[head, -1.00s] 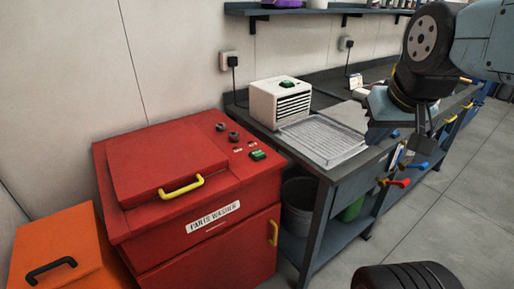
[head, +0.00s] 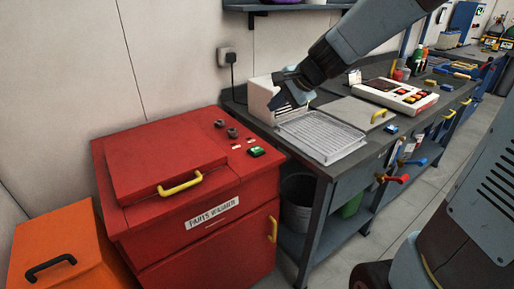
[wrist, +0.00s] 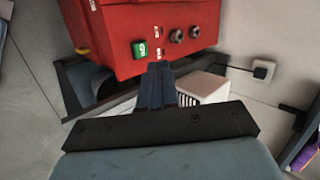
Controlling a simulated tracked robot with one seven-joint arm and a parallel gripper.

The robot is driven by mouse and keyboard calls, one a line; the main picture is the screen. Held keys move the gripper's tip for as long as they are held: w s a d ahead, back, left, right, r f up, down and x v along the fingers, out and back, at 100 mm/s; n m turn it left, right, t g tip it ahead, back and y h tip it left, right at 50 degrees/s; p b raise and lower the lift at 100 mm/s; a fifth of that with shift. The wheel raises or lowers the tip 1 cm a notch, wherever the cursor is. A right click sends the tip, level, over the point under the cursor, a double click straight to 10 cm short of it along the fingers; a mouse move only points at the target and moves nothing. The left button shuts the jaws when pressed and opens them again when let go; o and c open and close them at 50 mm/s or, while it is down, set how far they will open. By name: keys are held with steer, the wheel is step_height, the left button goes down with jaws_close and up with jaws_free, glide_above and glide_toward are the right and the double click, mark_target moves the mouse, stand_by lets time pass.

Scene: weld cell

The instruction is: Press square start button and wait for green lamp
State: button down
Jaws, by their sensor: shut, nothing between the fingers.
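A square green button (head: 256,151) sits on the top right of the red parts washer (head: 150,222). It also shows in the wrist view (wrist: 140,49), beside two small red-and-white marks, too small to read, and two dark knobs (wrist: 185,34). I see no lamp clearly lit green. My gripper (head: 276,101) is shut and empty, in front of the white vented box (head: 262,92) in the head view. In the wrist view its fingertips (wrist: 160,66) point toward the washer's edge, right of and below the green button, apart from it.
A wire-mesh tray (head: 322,137) lies on the workbench. An orange box (head: 60,250) is at lower left. A yellow handle (head: 181,185) sits on the washer lid. A wall socket (head: 227,57) is behind.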

mark_target(258, 150)
steer(key=w+a+f+m, duration=0.4)
steer(key=w+f+m, duration=0.4)
steer(key=w+f, duration=0.2)
steer(key=shift+w+a+t, duration=0.35)
steer(key=shift+w+t, duration=0.05)
steer(key=shift+w, duration=0.3)
steer(key=shift+f, duration=0.15)
steer(key=shift+f, duration=4.3)
steer(key=shift+s+f, duration=0.1)
steer(key=shift+f, duration=0.25)
